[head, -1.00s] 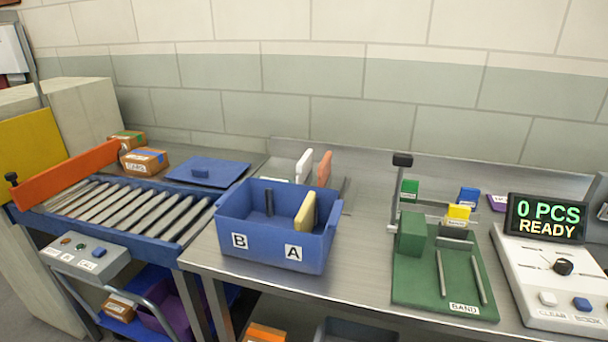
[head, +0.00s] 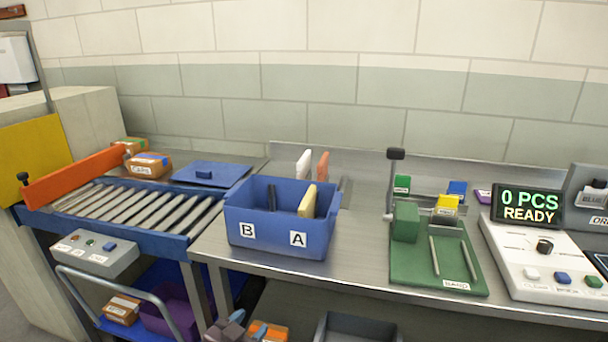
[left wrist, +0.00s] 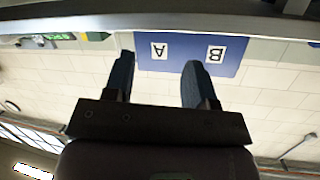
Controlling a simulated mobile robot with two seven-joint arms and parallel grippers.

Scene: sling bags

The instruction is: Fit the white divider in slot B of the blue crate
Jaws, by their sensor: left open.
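The blue crate (head: 280,240) stands on the steel bench, with a B label on its front left and an A label on its front right. The white divider (head: 303,163) stands upright behind the crate, its lower part hidden by the crate. A cream-yellow divider (head: 307,202) is inside the crate on the A side. A dark upright post (head: 272,197) shows inside on the B side. My left gripper (head: 228,328) is low at the bottom edge, below the bench front. In the left wrist view its two fingers (left wrist: 158,80) are apart and empty, with the crate front beyond them, upside down. My right gripper is out of view.
An orange divider (head: 322,166) stands right of the white one. A blue lid (head: 212,174) lies left of the crate, by the roller conveyor (head: 120,208). A green banding fixture (head: 435,262) and a control console (head: 550,262) are on the right. Bare bench separates crate and fixture.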

